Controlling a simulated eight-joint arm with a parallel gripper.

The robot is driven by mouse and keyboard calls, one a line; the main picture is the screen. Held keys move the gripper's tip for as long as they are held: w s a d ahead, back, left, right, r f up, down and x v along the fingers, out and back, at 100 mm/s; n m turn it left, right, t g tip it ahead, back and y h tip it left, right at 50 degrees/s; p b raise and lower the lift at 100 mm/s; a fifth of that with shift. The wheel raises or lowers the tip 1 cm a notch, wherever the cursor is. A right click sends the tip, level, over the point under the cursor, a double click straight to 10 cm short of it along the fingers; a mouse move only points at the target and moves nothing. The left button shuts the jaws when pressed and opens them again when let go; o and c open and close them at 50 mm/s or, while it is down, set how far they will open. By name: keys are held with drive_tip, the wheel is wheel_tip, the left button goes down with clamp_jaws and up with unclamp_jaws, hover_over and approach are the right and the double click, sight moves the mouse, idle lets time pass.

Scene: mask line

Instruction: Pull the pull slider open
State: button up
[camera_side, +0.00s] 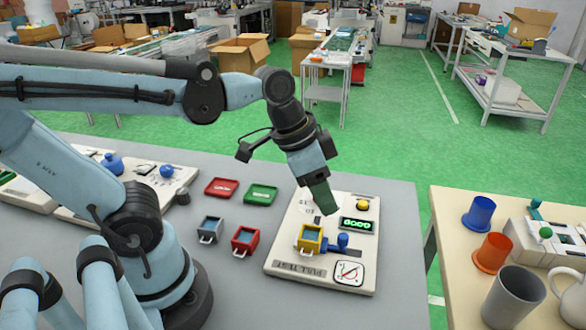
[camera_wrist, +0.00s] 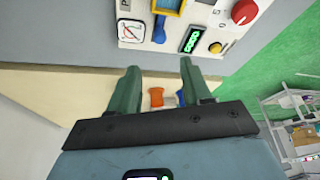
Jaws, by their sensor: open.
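The white pull-test board (camera_side: 291,232) lies on the grey table. On it, a blue pull slider with an upright knob (camera_side: 342,240) sits right of a small yellow cup (camera_side: 311,234). In the wrist view the blue knob (camera_wrist: 159,31) is near the top, below the yellow cup (camera_wrist: 169,5). My gripper (camera_side: 327,208) points down at a slant above the board, beyond the knob in the side view. Its green fingers (camera_wrist: 160,66) are apart with nothing between them. The gripper is clear of the slider.
The board carries a green-digit display (camera_side: 357,226), a yellow button (camera_side: 362,205) and a dial (camera_side: 349,272). The wrist view shows a red knob (camera_wrist: 245,12). A red cup (camera_side: 245,238) and a grey cup (camera_side: 210,227) stand left. A beige table (camera_side: 452,240) stands right.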

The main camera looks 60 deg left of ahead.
sight(343, 235)
drive_tip(key=shift+x, duration=5.65)
drive_tip(key=shift+w, duration=0.1)
drive_tip(key=shift+c, duration=0.4)
clamp_jaws()
